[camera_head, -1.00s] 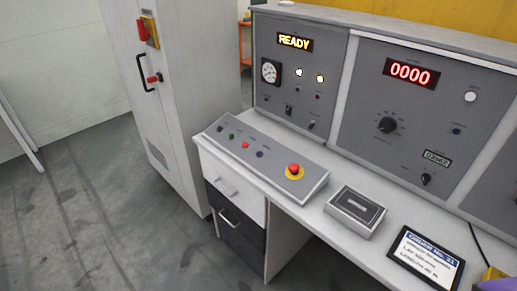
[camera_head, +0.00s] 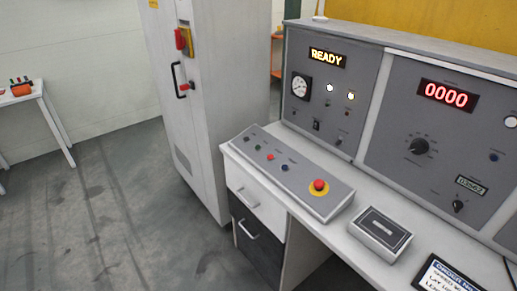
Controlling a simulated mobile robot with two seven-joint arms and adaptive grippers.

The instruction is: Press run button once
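The sloped grey button box (camera_head: 300,184) lies on the left part of the console desk. It carries a row of small buttons: a dark one (camera_head: 247,140), a green one (camera_head: 258,148), a red one (camera_head: 270,157) and a blue one (camera_head: 285,167). Their labels are too small to read, so I cannot tell by text which is run. A red mushroom button (camera_head: 319,185) on a yellow disc sits at the box's right end. The upright panel's display (camera_head: 327,58) reads READY in yellow. Neither of my grippers is in view.
A red counter display (camera_head: 445,94) reads 0000. A small grey box (camera_head: 380,232) and an order sign (camera_head: 443,276) lie on the desk. A tall grey cabinet (camera_head: 215,110) stands left of the desk. A white table (camera_head: 40,90) is at far left; the floor between is clear.

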